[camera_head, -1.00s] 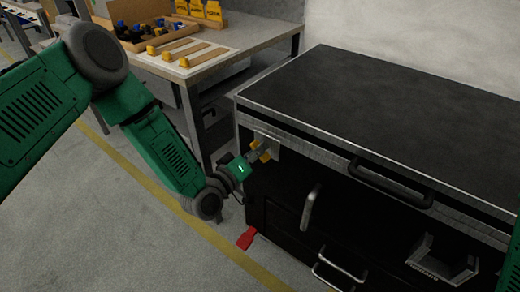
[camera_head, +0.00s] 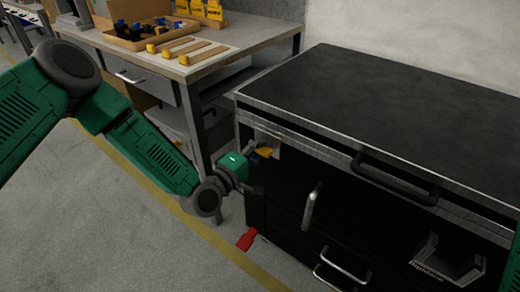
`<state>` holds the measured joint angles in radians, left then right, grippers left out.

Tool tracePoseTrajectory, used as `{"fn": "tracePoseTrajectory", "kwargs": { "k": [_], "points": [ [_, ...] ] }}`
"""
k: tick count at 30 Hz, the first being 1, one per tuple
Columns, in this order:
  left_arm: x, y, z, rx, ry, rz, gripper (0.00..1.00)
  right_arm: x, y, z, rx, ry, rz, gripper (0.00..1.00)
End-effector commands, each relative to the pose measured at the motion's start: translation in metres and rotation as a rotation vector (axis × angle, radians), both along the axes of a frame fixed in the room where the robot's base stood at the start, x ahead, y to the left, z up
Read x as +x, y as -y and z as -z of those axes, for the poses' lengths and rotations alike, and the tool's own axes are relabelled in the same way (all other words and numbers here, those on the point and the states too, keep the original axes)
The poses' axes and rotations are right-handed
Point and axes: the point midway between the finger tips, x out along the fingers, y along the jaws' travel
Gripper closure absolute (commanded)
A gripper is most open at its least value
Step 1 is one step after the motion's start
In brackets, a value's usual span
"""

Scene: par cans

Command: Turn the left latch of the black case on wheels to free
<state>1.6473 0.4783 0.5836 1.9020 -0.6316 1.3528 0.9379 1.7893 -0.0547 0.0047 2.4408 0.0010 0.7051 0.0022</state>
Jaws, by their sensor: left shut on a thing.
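The black case on wheels (camera_head: 400,110) stands at the right with a dark lid and metal edges. Its left latch (camera_head: 269,139) is a pale metal plate at the left end of the front, mostly hidden by my gripper. My left gripper (camera_head: 264,152), with yellow fingertips, comes in from the left and is shut at the latch, seemingly on its turning part. The latch's exact angle is hidden. My right gripper is not in view; only a green piece of my right arm shows at the right edge.
A red pedal-like part (camera_head: 246,239) sits low by the floor. A workbench (camera_head: 200,66) stands behind, left.

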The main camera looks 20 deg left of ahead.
Motion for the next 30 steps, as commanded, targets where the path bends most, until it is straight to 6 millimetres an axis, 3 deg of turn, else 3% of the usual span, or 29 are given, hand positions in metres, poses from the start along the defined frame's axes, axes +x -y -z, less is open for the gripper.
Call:
{"fn": "tracePoseTrajectory", "kwargs": {
  "k": [16, 17, 18, 30],
  "points": [
    [-0.0024, -0.0027, 0.0067, -0.017, -0.022, -0.003, 1.0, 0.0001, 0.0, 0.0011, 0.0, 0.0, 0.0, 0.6],
    [-0.0024, -0.0027, 0.0067, -0.017, -0.022, -0.003, 0.76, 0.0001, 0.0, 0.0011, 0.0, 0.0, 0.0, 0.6],
    [-0.0024, -0.0026, 0.0066, -0.017, -0.022, -0.003, 0.66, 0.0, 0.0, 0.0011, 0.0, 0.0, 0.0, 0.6],
    [-0.0065, -0.0031, 0.0028, -0.02, -0.013, -0.002, 0.66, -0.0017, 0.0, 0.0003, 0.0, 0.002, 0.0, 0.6]
  ]
}}
